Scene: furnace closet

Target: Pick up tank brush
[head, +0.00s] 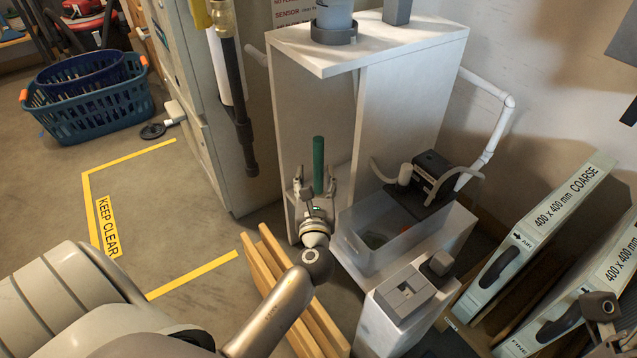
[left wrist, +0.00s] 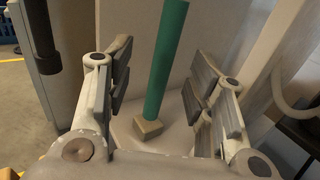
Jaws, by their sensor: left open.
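The tank brush (head: 318,160) stands upright, with a green handle and, in the left wrist view (left wrist: 165,65), a tan block at its foot. It stands on a pale surface in front of the white cabinet. My left gripper (head: 316,188) is open at the brush. In the left wrist view the fingers (left wrist: 163,82) stand on either side of the green handle, with gaps on both sides. The brush's foot is hidden behind the gripper in the head view. What looks like part of my right gripper (head: 600,308) shows at the lower right; its jaws cannot be made out.
A translucent tank (head: 405,245) with a black pump (head: 432,178) stands right of the brush. White pipes (head: 490,130) run up the wall. Boxed filters (head: 545,225) lean at the right. Wooden slats (head: 262,262) lie below the gripper. Blue baskets (head: 95,105) stand at the far left.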

